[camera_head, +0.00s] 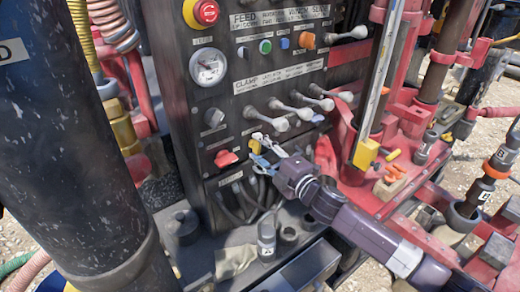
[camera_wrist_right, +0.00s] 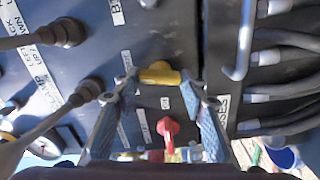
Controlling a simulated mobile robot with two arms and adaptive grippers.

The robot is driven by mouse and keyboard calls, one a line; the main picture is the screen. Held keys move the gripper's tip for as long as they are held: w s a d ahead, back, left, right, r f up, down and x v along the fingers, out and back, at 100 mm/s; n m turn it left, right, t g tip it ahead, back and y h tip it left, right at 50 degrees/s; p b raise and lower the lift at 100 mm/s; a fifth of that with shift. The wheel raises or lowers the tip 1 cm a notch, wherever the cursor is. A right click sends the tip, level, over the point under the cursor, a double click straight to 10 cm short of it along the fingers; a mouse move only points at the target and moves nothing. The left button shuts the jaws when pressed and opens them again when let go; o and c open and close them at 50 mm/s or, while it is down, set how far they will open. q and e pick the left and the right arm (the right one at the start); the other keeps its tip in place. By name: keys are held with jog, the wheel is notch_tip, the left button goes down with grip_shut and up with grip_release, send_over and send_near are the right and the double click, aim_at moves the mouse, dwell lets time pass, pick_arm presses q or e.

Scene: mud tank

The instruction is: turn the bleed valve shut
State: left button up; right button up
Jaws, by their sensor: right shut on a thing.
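A small yellow valve handle (camera_head: 255,146) sits low on the dark control panel, and I take it as the bleed valve; I cannot read a label that confirms this. My right gripper (camera_head: 260,149) is at the panel with its fingers shut on this handle. In the right wrist view, the yellow handle (camera_wrist_right: 160,75) lies crosswise between the two fingertips (camera_wrist_right: 159,82), still on its mount. A red handle (camera_head: 226,158) is just left of it and also shows in the right wrist view (camera_wrist_right: 168,130). My left gripper is out of view.
Several grey-knobbed levers (camera_head: 292,110) stick out just above my right gripper. A gauge (camera_head: 208,67) and a red stop button (camera_head: 206,12) are higher up. Dark hoses (camera_head: 240,192) hang below. A thick dark column (camera_head: 75,140) stands left, and red machinery (camera_head: 400,140) stands right.

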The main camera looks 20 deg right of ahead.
jog(key=shift+f+n, duration=0.1)
jog(key=shift+n, duration=1)
jog(key=o, duration=1.2)
jog(key=shift+c, duration=0.2)
jog(key=v, duration=1.2)
